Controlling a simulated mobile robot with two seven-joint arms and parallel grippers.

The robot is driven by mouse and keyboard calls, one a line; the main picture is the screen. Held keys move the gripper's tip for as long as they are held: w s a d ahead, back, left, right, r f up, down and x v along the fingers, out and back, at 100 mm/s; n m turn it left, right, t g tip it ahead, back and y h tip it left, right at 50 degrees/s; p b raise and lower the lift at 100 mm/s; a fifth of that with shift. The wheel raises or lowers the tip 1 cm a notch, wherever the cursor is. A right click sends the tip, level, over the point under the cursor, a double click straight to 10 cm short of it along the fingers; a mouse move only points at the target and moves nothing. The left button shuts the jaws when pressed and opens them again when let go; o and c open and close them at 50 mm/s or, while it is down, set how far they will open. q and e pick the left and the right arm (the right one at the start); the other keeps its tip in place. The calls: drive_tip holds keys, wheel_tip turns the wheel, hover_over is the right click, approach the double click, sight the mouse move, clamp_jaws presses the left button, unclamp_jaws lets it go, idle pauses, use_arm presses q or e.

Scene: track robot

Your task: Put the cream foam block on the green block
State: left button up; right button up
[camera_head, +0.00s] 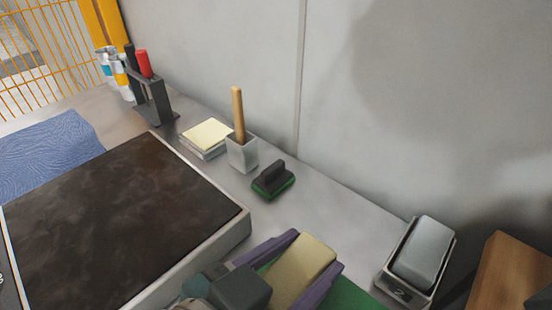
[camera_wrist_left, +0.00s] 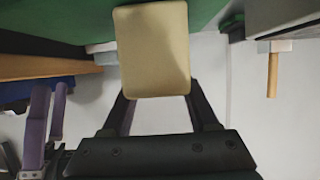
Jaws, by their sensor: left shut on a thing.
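The cream foam block (camera_head: 303,265) is gripped between the purple fingers of my left gripper (camera_head: 292,268) in the head view. In the left wrist view the cream block (camera_wrist_left: 152,50) sits between the finger ends. The green block (camera_head: 352,297) shows beside and below it at the bottom of the head view, partly hidden by my gripper and the cream block. Its green surface (camera_wrist_left: 60,20) fills the upper left of the wrist view, behind the cream block. I cannot tell whether the two blocks touch. My right gripper (camera_wrist_left: 47,120) shows at the left of the wrist view, fingers apart and empty.
A dark-topped slab (camera_head: 120,220) lies left of my gripper. Behind are a scrubber (camera_head: 273,181), a grey cup (camera_head: 242,155) with a wooden handle and a note pad (camera_head: 207,137). A grey block in a tray (camera_head: 400,292) and a wooden box (camera_head: 512,275) stand right. A wall closes the back.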

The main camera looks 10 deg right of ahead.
use_arm(q)
drive_tip(key=shift+f, duration=0.15)
drive_tip(key=o, duration=1.3)
drive_tip(key=shift+a+r, duration=0.1)
drive_tip(key=shift+r, duration=0.2)
drive_tip(key=p+v, duration=0.2)
drive_tip(key=v, duration=1)
drive_tip(key=s+a+n+g+y, duration=0.1)
drive_tip(key=a+n+y, duration=0.2)
drive_tip(key=a, duration=0.2)
drive_tip(key=s+a+f+n+g+y, duration=0.1)
drive_tip(key=s+a+n+g+y, duration=0.1)
drive_tip(key=a+y, duration=0.2)
drive_tip(key=s+a+n+g+y, duration=0.1)
drive_tip(key=a+n+y, duration=0.2)
drive_tip(key=a, duration=0.3)
drive_tip(key=shift+s+a+f+n+g, duration=0.25)
drive_tip(key=shift+a+f+n+g, duration=0.05)
drive_tip(key=shift+a, duration=0.1)
